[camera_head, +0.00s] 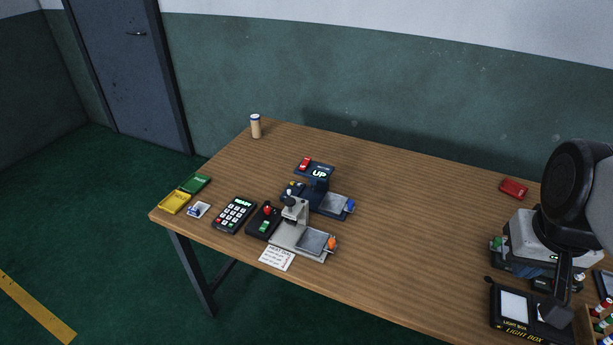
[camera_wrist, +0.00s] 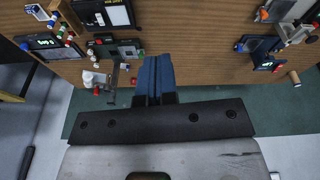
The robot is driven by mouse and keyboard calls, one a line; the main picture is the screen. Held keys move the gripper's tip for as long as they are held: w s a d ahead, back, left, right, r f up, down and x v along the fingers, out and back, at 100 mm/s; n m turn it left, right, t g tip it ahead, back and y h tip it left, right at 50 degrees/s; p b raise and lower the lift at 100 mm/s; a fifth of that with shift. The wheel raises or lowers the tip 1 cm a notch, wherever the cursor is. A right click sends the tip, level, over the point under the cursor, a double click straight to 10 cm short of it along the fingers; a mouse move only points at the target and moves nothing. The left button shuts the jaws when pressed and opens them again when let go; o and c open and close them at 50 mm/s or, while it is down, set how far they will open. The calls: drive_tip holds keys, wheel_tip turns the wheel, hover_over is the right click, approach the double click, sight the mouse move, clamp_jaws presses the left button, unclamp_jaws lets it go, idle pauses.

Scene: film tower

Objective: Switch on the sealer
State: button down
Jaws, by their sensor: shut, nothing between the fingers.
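No label in view reads as sealer, so I cannot tell for sure which device it is. A grey press-like device (camera_head: 289,237) with a flat plate stands at the table's left middle. Beside it is a black box (camera_head: 263,222) with a red knob and a green-lit part.
A light box (camera_head: 513,304) lies at the table's right front. A red item (camera_head: 514,188) lies at the back right. The table's middle is clear.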

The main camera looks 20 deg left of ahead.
drive_tip(key=w+a+n, duration=0.4)
drive_tip(key=w+a, duration=0.6)
drive_tip(key=a, duration=0.1)
drive_tip(key=n, duration=1.2)
hover_over(267, 222)
drive_tip(key=s, duration=0.3)
drive_tip(key=s+x, duration=0.2)
drive_tip(key=x, duration=0.7)
drive_tip(key=s+f+x, duration=0.1)
drive_tip(key=s+x, duration=0.1)
drive_tip(key=x, duration=0.7)
drive_tip(key=shift+w+r+g, duration=0.35)
drive_tip(key=shift+w+g, duration=0.05)
drive_tip(key=shift+f, duration=0.1)
drive_tip(key=shift+w+f, duration=0.35)
drive_tip(key=shift+f, duration=1.95)
drive_tip(key=shift+w+f, duration=0.3)
drive_tip(key=shift+f, duration=1.95)
drive_tip(key=shift+w+f, duration=0.35)
drive_tip(key=shift+f, duration=1.95)
drive_tip(key=shift+f, duration=0.1)
